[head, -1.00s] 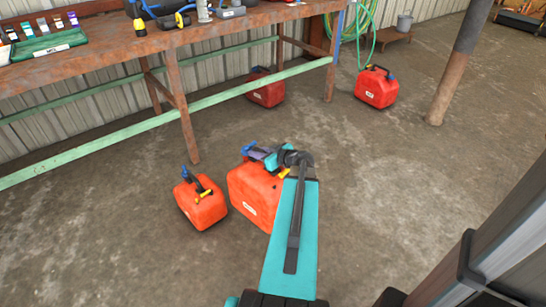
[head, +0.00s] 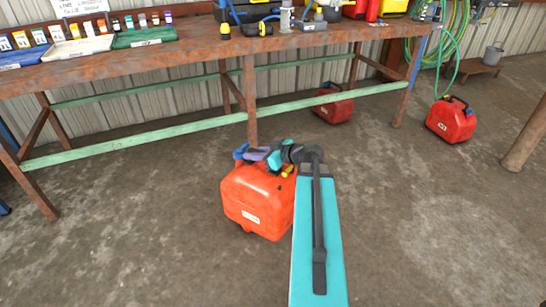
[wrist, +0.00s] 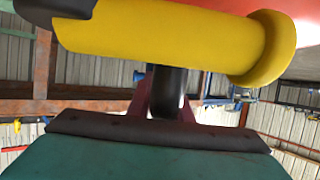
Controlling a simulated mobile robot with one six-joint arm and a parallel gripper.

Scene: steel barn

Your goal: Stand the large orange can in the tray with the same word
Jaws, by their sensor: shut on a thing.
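The large orange can (head: 250,200) hangs at my arm's end in the head view, upright, with a white label whose word I cannot read. My gripper (head: 275,156) is shut at its top, around the handle area; the exact grip is hidden. In the wrist view a yellow spout (wrist: 160,40) crosses close up, with a bit of orange-red surface above it. On the bench stand a blue tray (head: 22,59), a white tray (head: 78,48) and a green tray (head: 145,38), each with a label too small to read.
The rusty bench (head: 180,62) holds small bottles by the trays and tools further right. A red can (head: 333,107) stands under it, another red can (head: 451,120) to the right. A post (head: 525,140) stands at far right. The foreground floor is clear.

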